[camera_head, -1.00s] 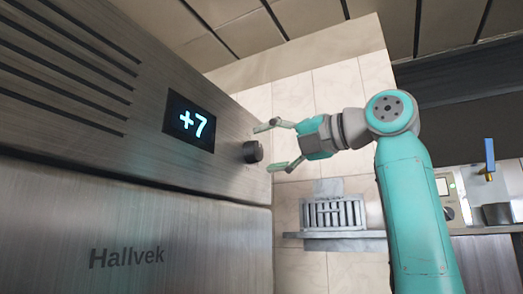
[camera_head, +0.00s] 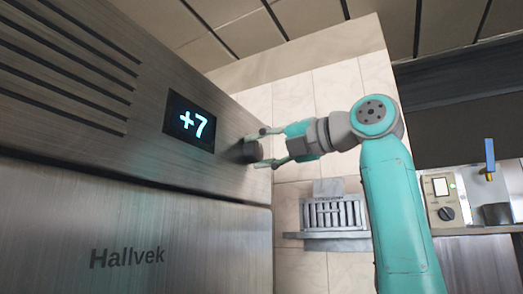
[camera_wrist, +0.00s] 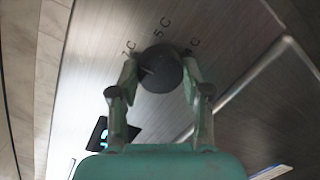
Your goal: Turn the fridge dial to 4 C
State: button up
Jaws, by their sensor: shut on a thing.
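The fridge dial (camera_head: 251,150) is a dark round knob on the brushed-steel front of the fridge (camera_head: 60,225). In the wrist view the dial (camera_wrist: 160,66) has temperature marks around it: a 7 C mark at its left, 5 C above, and another at its right, partly hidden by a finger and hard to read. A pale pointer line shows on the dial's left part. The fridge display (camera_head: 189,122) reads +7. My gripper (camera_head: 262,148) is shut on the dial, one finger on each side, also in the wrist view (camera_wrist: 160,74).
A metal wall rack (camera_head: 335,225) hangs on the tiled wall behind my arm. The space before the fridge front is otherwise clear.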

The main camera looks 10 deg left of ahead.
jog(key=m, duration=0.5)
jog(key=shift+r+m+g, duration=0.1)
jog(key=shift+m+g, duration=0.2)
jog(key=m, duration=0.3)
jog(key=m+g, duration=0.1)
jog(key=m, duration=0.1)
jog(key=shift+w+m+h, duration=0.1)
jog(key=shift+m+h, duration=0.2)
jog(key=shift+m, duration=0.1)
jog(key=m+g, duration=0.1)
jog(key=m, duration=0.4)
jog(key=shift+d+m, duration=0.1)
jog(key=shift+m, duration=0.2)
jog(key=m, duration=0.4)
jog(key=shift+w+m+g, duration=0.1)
jog(key=shift+m+g, duration=0.2)
jog(key=shift+m, duration=0.1)
jog(key=o, duration=1.2)
jog(key=shift+c, duration=0.2)
